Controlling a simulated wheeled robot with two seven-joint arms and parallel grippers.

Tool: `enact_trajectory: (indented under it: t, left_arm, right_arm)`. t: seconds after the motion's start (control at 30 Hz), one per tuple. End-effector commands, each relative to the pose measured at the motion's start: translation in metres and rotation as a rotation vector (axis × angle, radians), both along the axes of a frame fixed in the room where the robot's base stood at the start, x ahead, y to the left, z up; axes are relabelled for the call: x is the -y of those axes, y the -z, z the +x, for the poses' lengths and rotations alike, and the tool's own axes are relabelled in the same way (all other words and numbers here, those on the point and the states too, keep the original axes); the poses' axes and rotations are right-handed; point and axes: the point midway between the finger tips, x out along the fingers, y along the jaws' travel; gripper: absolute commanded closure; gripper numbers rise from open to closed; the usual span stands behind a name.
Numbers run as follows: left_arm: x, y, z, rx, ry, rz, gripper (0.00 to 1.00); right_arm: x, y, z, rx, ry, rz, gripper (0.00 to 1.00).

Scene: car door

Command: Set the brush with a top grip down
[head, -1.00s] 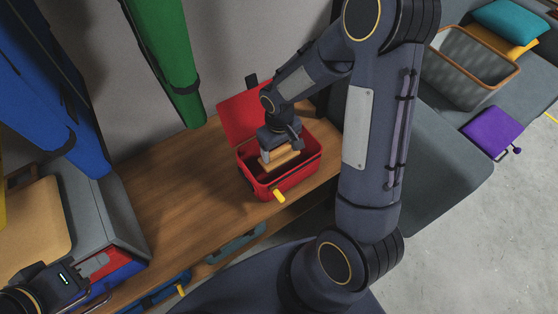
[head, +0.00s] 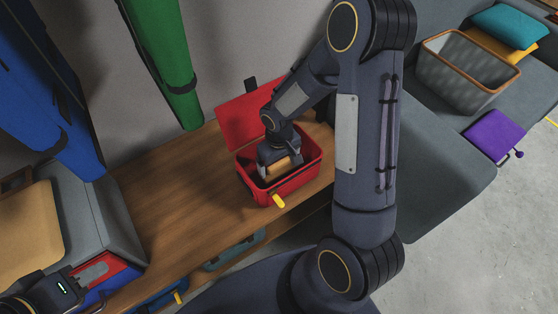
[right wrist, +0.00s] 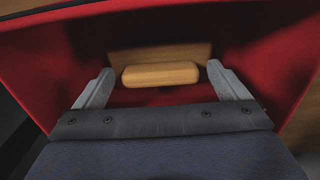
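The brush (head: 278,170), a light wooden block, is inside the open red box (head: 298,186) on the wooden bench. In the right wrist view the brush (right wrist: 160,74) lies between my fingertips, with a small gap on each side. My right gripper (head: 279,168) reaches down into the box from above. Its fingers (right wrist: 161,82) are apart in the wrist view and do not appear to press on the brush. The underside of the brush is hidden. My left gripper (head: 92,273) is at the lower left, away from the box; its fingertips are not clear.
The red lid (head: 246,119) stands open behind the box. A green roll (head: 168,65) hangs above the bench (head: 170,195), which is clear left of the box.

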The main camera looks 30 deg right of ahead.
Motion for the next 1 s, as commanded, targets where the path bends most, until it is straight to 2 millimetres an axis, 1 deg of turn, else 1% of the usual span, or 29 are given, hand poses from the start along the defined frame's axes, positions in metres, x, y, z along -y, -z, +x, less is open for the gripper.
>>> enact_trajectory:
  t: [0.2,0.33,0.47,0.7,0.8,0.9,1.0]
  left_arm:
    - [0.0,-0.001,0.0,0.0,0.0,0.0,0.64]
    - [0.0,-0.006,0.0,0.0,0.0,0.0,0.64]
    - [0.0,-0.014,0.0,0.0,0.0,0.0,0.64]
    - [0.0,-0.03,0.0,0.0,0.0,0.0,0.64]
    - [0.0,-0.034,0.0,0.0,0.0,0.0,0.64]
    - [0.0,-0.037,0.0,0.0,0.0,0.0,0.64]
    - [0.0,-0.038,0.0,0.0,0.0,0.0,0.64]
  right_arm:
    - [0.0,-0.001,0.0,0.0,0.0,0.0,0.06]
    - [0.0,-0.009,0.001,0.002,0.0,0.0,0.06]
    - [0.0,-0.033,0.001,0.005,0.001,0.0,0.06]
    - [0.0,-0.086,0.001,0.005,0.0,0.0,0.06]
    - [0.0,-0.103,0.001,0.004,0.001,0.0,0.06]
    - [0.0,-0.115,0.0,0.003,0.001,0.0,0.06]
    - [0.0,-0.122,0.0,0.002,0.0,0.001,0.06]
